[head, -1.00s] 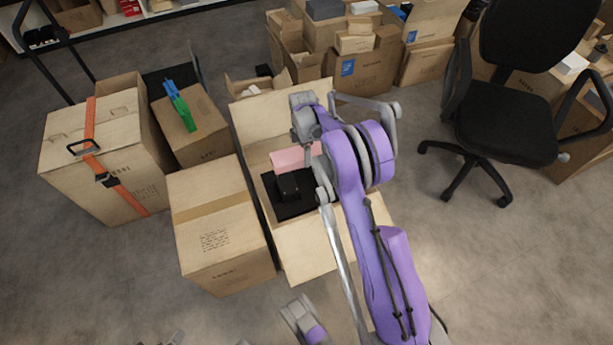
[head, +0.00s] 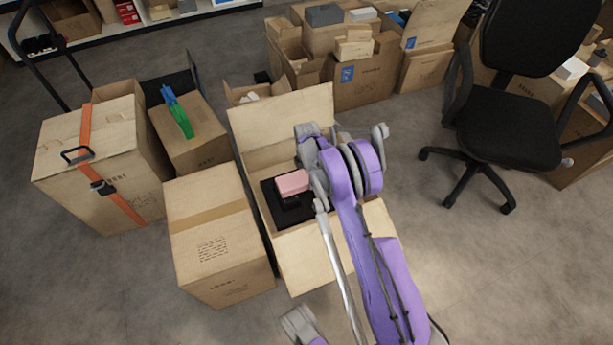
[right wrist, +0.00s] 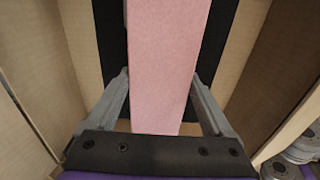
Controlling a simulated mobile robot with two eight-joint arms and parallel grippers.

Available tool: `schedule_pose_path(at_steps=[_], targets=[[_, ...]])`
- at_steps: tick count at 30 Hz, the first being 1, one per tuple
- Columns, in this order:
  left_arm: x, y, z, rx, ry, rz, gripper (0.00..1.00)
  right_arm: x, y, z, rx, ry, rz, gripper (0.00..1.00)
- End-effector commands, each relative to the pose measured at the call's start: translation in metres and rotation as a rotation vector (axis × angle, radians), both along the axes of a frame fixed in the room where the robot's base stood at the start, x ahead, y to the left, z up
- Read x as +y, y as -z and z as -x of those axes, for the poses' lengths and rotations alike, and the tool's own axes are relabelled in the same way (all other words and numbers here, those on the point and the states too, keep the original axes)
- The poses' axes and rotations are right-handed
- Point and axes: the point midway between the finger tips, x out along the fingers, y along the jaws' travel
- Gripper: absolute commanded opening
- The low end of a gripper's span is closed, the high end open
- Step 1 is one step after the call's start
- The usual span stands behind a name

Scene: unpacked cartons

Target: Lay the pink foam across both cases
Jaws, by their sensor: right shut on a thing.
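The pink foam (head: 292,183) is a flat pink block in the open carton, over a small black case (head: 291,201) on a dark sheet (head: 272,203). I cannot tell whether the foam touches the case, and a second case cannot be made out. My right gripper (right wrist: 163,85) is shut on the foam (right wrist: 167,40), one grey finger on each side, with dark material below it. In the head view my right arm hides part of the carton and the fingertips.
The open carton (head: 285,112) has its flaps spread. A closed carton (head: 212,240) stands close on its left, with a strapped carton (head: 60,165) farther left. A black office chair (head: 500,125) stands at the right. Floor is free between chair and carton.

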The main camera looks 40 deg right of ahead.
Motion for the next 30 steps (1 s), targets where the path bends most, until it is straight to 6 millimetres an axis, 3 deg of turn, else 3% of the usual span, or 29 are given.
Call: schedule_pose_path(at_steps=[12, 13, 15, 23, 30], targets=[[0.000, 0.008, -0.001, 0.002, 0.000, 0.000, 1.00, 0.000, 0.010, 0.000, 0.000, 0.000, 0.000, 0.34], [0.000, 0.007, -0.001, 0.002, 0.000, 0.000, 1.00, 0.000, 0.009, 0.000, 0.000, 0.000, 0.000, 0.91], [0.000, 0.007, -0.001, 0.002, 0.000, 0.000, 1.00, 0.000, 0.009, 0.000, 0.000, 0.000, 0.000, 1.00], [0.000, 0.005, -0.001, 0.001, 0.000, 0.000, 1.00, 0.000, 0.006, 0.000, 0.000, 0.000, 0.000, 1.00], [0.000, -0.009, 0.001, -0.002, 0.000, 0.000, 1.00, 0.000, -0.028, 0.000, 0.000, 0.000, 0.000, 1.00]])
